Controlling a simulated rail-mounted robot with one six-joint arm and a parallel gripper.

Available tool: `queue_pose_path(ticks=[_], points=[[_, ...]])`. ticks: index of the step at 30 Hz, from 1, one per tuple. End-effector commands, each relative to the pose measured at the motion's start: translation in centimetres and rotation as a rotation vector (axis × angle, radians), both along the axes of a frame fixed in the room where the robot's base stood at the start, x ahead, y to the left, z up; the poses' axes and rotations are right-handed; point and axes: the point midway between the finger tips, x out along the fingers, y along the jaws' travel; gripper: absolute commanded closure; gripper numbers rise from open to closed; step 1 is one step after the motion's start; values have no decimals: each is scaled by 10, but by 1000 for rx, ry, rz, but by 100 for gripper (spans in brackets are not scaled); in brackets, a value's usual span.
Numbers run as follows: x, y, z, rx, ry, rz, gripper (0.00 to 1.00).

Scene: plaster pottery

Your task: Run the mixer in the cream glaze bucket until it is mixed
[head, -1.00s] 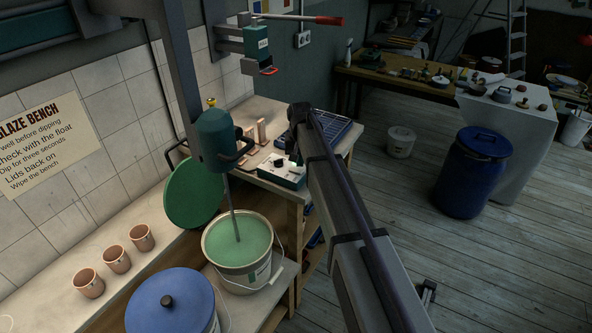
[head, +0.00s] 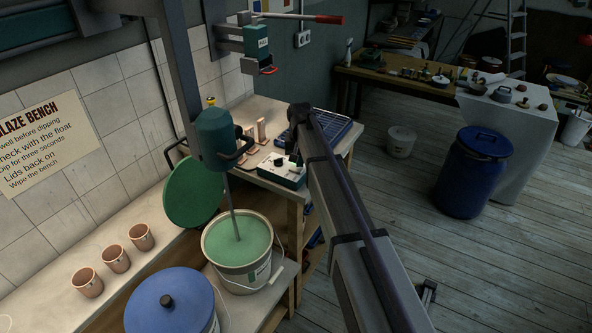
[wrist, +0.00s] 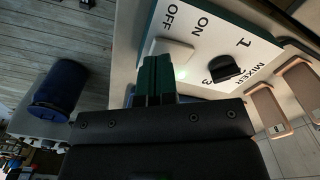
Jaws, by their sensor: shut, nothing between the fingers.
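The mixer (head: 215,135) hangs on its column, and its shaft goes into an open white bucket (head: 245,279) of pale green glaze (head: 240,243). I cannot tell whether the shaft turns. The control box (head: 278,174) stands on the bench behind the bucket. In the wrist view the box face (wrist: 205,30) reads MIXER, ON and OFF, with a black knob (wrist: 224,67) and a pale switch plate (wrist: 172,52) with a green glow. My gripper (wrist: 154,70) is shut and empty, its fingertips at the switch plate; contact is unclear. In the head view my arm partly hides it.
A blue-lidded bucket (head: 168,300) stands in front of the open one. A green lid (head: 195,192) leans against the wall. Several terracotta cups (head: 115,259) line the bench on the left. Test tiles stand beside the box. A blue barrel (head: 473,172) stands on the floor at right.

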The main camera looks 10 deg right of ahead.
Motion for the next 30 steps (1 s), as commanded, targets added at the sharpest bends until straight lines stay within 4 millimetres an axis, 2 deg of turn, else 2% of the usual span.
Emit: queue_pose_path(ticks=[30], points=[[0,0,-16,0,0,0,100]])
